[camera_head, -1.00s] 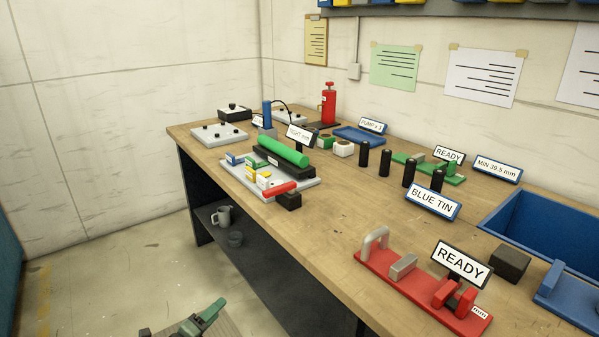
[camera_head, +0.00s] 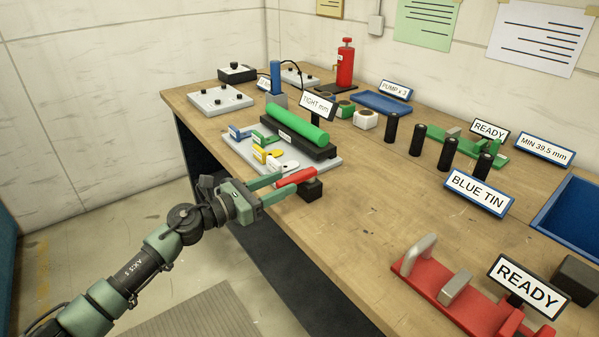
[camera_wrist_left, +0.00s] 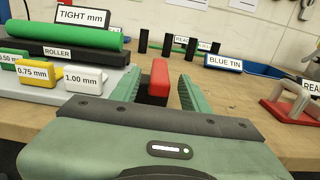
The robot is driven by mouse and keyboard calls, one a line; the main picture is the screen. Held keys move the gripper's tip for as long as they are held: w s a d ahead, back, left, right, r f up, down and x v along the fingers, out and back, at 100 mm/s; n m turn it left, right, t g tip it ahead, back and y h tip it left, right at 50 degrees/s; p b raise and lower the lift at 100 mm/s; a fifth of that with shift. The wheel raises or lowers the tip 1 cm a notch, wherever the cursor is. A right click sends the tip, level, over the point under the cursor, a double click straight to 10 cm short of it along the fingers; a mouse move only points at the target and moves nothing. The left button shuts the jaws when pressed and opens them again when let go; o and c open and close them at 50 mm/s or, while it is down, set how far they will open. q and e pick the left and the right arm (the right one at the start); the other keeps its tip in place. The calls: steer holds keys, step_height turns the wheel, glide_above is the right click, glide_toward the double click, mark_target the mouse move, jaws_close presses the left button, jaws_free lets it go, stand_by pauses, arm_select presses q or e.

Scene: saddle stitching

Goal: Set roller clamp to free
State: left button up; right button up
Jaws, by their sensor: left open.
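The roller clamp has a green roller (camera_head: 296,124) on a black base labelled ROLLER, with a sign (camera_head: 317,106) reading TIGHT mm behind it. Its red lever (camera_head: 298,177) lies level above a small black block (camera_head: 312,189) at the front table edge. My left gripper (camera_head: 279,189) is open at the lever's near end. In the left wrist view the red lever (camera_wrist_left: 159,78) stands between the two green fingers (camera_wrist_left: 158,92), with a gap on the right; contact on the left is unclear. My right gripper is not in view.
A grey plate (camera_head: 237,149) beside the lever carries coloured thickness tabs, including a yellow 0.75 mm one (camera_wrist_left: 38,72) and a white 1.00 mm one (camera_wrist_left: 86,79). Several black cylinders (camera_head: 418,139) stand to the right. A red fixture (camera_head: 420,275) lies nearer front right. Bare tabletop lies between.

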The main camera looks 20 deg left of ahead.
mark_target(315, 169)
arm_select(q)
steer(key=p+x, duration=0.1)
steer(key=x, duration=0.5)
jaws_close()
stand_by(1.3)
